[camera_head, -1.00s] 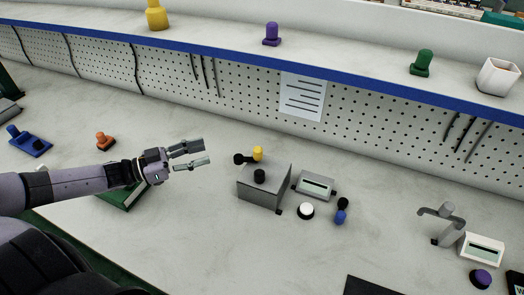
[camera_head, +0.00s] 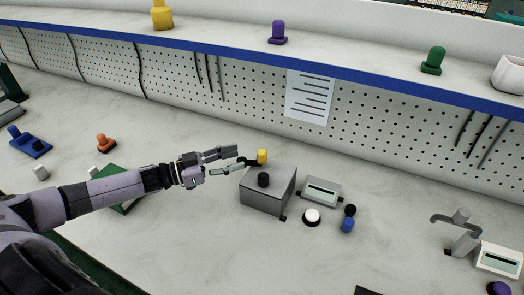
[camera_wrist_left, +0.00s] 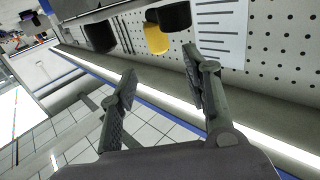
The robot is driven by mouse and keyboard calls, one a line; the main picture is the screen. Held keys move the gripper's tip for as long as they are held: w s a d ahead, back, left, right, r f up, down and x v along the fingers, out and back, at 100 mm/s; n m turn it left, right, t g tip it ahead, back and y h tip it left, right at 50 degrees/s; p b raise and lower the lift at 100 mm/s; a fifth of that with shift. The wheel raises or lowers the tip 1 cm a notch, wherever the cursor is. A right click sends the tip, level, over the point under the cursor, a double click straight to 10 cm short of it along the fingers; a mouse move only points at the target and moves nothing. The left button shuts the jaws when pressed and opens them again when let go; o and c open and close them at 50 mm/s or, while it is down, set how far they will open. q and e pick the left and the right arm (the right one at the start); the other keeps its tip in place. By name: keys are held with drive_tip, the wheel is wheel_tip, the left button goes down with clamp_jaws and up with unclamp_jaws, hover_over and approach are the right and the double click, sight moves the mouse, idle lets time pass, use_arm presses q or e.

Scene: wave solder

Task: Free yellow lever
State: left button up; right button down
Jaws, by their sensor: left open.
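The yellow lever (camera_head: 262,156) stands just behind the grey box (camera_head: 268,192), with a dark arm reaching left from it. My left gripper (camera_head: 240,160) is open at the left of the lever, its fingertips close to the dark arm. The fingers partly cover the arm's end, so I cannot tell whether they touch it. In the left wrist view, the yellow part (camera_wrist_left: 156,39) and a black piece above it show beyond the two spread fingers (camera_wrist_left: 160,70). Nothing is seen held between them. My right gripper is out of view.
A black knob (camera_head: 263,180) sits on the grey box. To its right are a display unit (camera_head: 321,191), a white button (camera_head: 312,216) and a blue lever (camera_head: 347,225). A green block (camera_head: 118,203) lies under my left arm. The bench in front is mostly clear.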

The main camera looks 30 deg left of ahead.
sight(262, 150)
use_arm(q)
drive_tip(key=p+x, duration=0.1)
drive_tip(key=x, duration=0.8)
drive_tip(key=shift+c, duration=0.3)
clamp_jaws()
idle(0.6)
